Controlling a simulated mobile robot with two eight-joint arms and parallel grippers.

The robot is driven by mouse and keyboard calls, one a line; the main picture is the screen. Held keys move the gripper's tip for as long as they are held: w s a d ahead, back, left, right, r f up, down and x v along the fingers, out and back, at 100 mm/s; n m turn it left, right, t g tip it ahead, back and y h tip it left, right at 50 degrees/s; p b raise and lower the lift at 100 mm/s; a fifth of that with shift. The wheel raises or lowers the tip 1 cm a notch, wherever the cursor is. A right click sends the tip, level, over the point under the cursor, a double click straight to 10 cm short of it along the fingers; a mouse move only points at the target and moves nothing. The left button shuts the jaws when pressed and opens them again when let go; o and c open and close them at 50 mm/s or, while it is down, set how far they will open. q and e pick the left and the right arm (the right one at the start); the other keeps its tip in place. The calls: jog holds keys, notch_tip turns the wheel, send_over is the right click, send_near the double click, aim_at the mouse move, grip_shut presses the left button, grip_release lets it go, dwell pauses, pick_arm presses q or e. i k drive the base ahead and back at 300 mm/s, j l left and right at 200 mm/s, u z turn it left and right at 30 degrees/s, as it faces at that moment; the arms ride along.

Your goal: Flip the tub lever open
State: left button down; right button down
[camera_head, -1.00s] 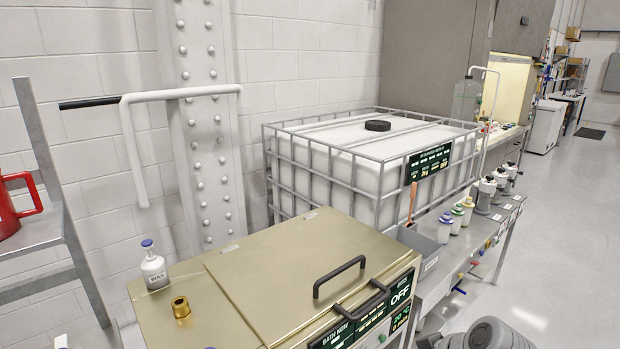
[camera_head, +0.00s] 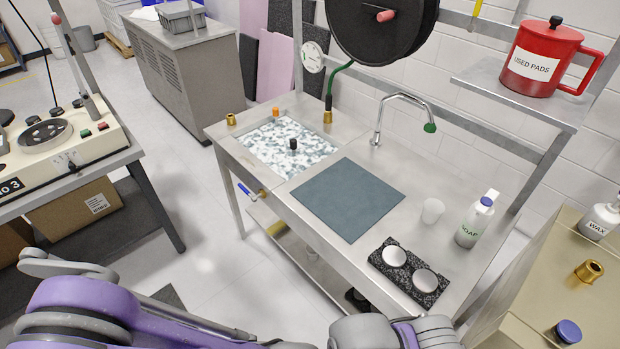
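A blue-handled lever (camera_head: 246,190) with a brass valve body (camera_head: 262,194) is on the front side of the steel bench, below the tub (camera_head: 254,164). The tub is a square basin set in the bench top, filled with a mottled white and blue-grey surface with a black knob in it. The blue handle points up and left, away from the bench front. My purple and grey arm (camera_head: 110,308) crosses the bottom left, and more of my arm parts show at bottom centre. Neither gripper's fingers show, and nothing of mine touches the lever.
The bench top holds a blue-grey mat (camera_head: 347,198), a black speckled block (camera_head: 408,272) with two white discs, a white cup (camera_head: 433,210) and a soap bottle (camera_head: 476,222). A tap (camera_head: 400,112) stands behind. A machine table (camera_head: 60,165) is left; open floor (camera_head: 200,215) lies between.

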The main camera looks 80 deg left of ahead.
aim_at(246, 191)
jog(key=j+u, duration=0.2)
jog(key=u, duration=2.9)
jog(key=i+j+u, duration=0.15)
jog(key=i+j, duration=0.4)
jog(key=i, duration=0.2)
